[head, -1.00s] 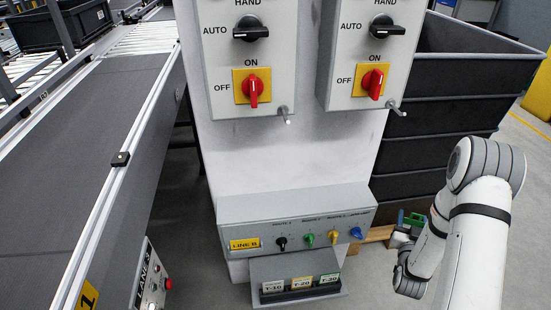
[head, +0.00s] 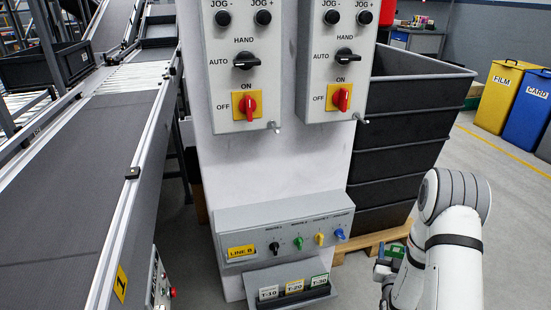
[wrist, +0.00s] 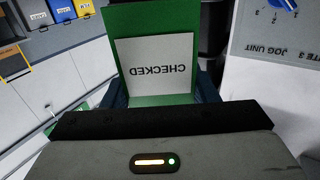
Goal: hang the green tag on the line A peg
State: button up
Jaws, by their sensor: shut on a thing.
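The green tag (wrist: 151,24) fills the upper middle of the wrist view, with a white "CHECKED" label that reads upside down. My gripper (wrist: 158,92) is shut on it. In the head view, my gripper (head: 384,268) is low at the right, partly hidden by my arm, with a bit of the green tag (head: 396,251) showing. Two switch boxes hang on the white column. A short peg (head: 277,127) sticks out at the left box's lower right corner, and another peg (head: 361,119) at the right box's. Both look empty. No line A label is readable.
A grey console (head: 285,228) marked "LINE B" juts from the column, above a rack (head: 292,293) of T-10, T-20 and T-30 cards. Stacked dark crates (head: 400,130) stand on a pallet right of the column. A conveyor (head: 80,190) runs along the left.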

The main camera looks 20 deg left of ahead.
jog(key=shift+a, duration=0.15)
jog(key=a+r+n+g+y+p, duration=0.3)
jog(key=a+r+n+y+p, duration=0.4)
jog(key=a+r, duration=1.2)
jog(key=s+a+r+n+g+y+p, duration=0.1)
jog(key=s+a+r+g+y+p, duration=0.15)
jog(key=s+a+r, duration=0.45)
jog(key=s+a+r+n+g+y+p, duration=0.1)
jog(key=s+a+r+y, duration=0.25)
jog(key=a+r, duration=0.4)
jog(key=w+a+h+p, duration=0.1)
jog(key=w+a, duration=0.2)
jog(key=w, duration=0.6)
jog(key=shift+a+f, duration=0.2)
jog(key=o, duration=1)
